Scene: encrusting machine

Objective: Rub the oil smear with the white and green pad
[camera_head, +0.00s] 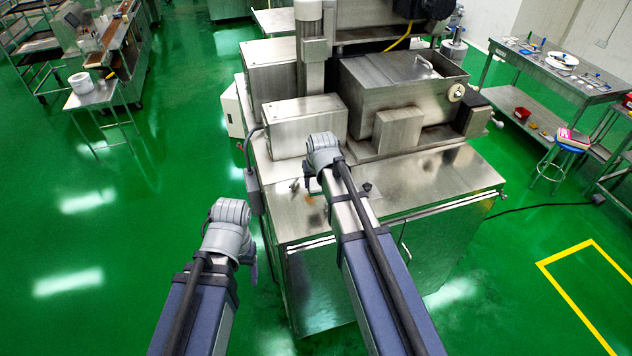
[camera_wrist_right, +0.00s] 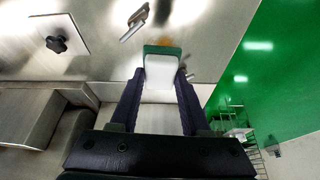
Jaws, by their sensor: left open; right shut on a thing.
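My right gripper (camera_wrist_right: 160,78) is shut on the white and green pad (camera_wrist_right: 163,68), as the right wrist view shows. The pad's green edge faces away from the gripper, over the steel top of the machine. Whether the pad touches the steel I cannot tell. My left gripper (camera_head: 252,268) is open, left of the machine, its fingers mostly hidden behind its wrist.
The steel encrusting machine (camera_head: 405,190) has raised housings behind the flat top. A metal lever (camera_wrist_right: 134,22) and a black knob (camera_wrist_right: 57,44) stand up near the pad. A tool bench (camera_head: 560,70) is at the far right. Green floor lies open to the left.

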